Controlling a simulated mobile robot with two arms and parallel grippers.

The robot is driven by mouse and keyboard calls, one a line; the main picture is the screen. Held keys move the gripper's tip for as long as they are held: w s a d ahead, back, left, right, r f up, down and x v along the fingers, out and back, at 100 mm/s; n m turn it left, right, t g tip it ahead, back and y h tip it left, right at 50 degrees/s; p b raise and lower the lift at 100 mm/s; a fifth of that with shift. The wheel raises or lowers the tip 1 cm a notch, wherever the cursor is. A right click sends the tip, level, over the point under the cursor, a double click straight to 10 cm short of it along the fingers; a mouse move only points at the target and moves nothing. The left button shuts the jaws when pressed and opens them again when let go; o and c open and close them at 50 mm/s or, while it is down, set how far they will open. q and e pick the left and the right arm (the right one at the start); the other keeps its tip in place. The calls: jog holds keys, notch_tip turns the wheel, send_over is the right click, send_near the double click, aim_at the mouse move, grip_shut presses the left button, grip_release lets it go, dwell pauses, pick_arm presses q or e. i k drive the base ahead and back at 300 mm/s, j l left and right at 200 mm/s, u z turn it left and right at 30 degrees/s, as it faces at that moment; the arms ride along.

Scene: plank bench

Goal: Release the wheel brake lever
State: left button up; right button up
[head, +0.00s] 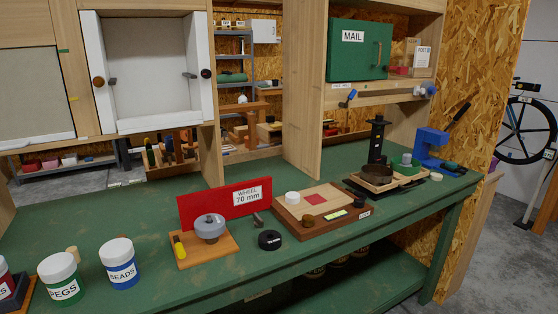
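A small wheel unit stands on the green bench: a grey wheel (208,226) on an orange-brown wooden base (207,254), in front of a red panel (190,209) with a sign reading "WHEEL 70 mm" (247,194). A short yellow-and-black lever (179,246) sits at the left of the base, tilted and beside the wheel. It looks like the brake lever; whether it touches the wheel I cannot tell. Neither of my grippers shows in the head view.
The bench top (120,215) is clear left of the panel. A black puck (270,240) lies just right of the base. PEGS (61,277) and BEADS (119,264) jars stand front left. A wooden board (325,210) and a blue device (431,146) are to the right.

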aim_at(180, 250)
jog(key=l+u, duration=0.3)
jog(key=l, duration=0.55)
jog(key=l+u, duration=0.3)
jog(key=l, duration=0.6)
